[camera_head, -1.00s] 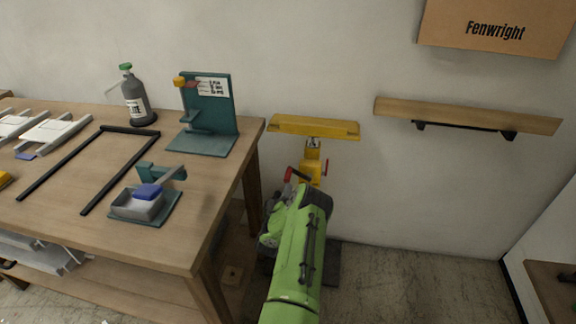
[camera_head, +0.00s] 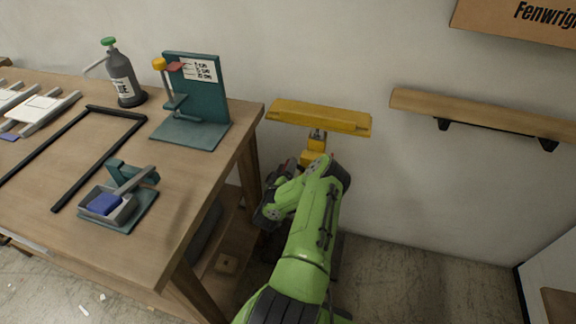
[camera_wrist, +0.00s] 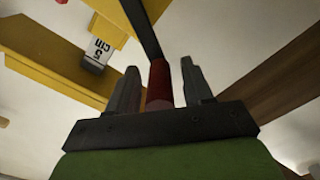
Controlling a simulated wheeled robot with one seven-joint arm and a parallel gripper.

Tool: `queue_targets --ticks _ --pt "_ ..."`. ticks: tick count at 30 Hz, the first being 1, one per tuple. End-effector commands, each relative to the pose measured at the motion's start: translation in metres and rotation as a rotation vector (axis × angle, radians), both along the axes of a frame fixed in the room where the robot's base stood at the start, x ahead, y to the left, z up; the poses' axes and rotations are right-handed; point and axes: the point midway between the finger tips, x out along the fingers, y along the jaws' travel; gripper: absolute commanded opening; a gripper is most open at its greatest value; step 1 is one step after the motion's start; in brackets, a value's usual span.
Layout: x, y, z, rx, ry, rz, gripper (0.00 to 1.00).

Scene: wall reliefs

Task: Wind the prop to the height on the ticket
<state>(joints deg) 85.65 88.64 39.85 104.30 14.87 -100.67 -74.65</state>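The yellow prop (camera_head: 316,116) stands by the wall right of the bench, its flat top beam level. My green arm hides much of its lower part. In the wrist view the prop's yellow parts (camera_wrist: 60,72) show from below, with a white label (camera_wrist: 97,52) reading "5 cm". A red crank handle (camera_wrist: 158,78) on a dark rod stands between the two fingers of my gripper (camera_wrist: 160,88). The gripper is open, with a narrow gap on each side of the handle. A printed white card (camera_head: 198,69), perhaps the ticket, is on a teal stand; its lines are too small to read surely.
The wooden bench (camera_head: 190,185) is close on the left, holding the teal stand (camera_head: 195,130), a grey bottle (camera_head: 123,85), a black frame (camera_head: 95,160) and a small tray fixture (camera_head: 120,205). A wooden wall shelf (camera_head: 480,112) is at the right. Floor right of my arm looks clear.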

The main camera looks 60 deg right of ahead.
Motion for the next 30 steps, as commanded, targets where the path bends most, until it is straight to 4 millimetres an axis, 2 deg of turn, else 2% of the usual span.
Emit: queue_targets --ticks 1,9,11,20,30 --pt "0.0 0.0 0.0 0.0 0.0 0.0 0.49" --pt "0.0 0.0 0.0 0.0 0.0 0.0 0.08" --pt "0.0 0.0 0.0 0.0 0.0 0.0 0.0" --pt "0.0 -0.001 0.0 0.0 -0.003 0.0 0.0" --pt "-0.001 -0.012 0.005 0.007 -0.057 0.0 0.0"
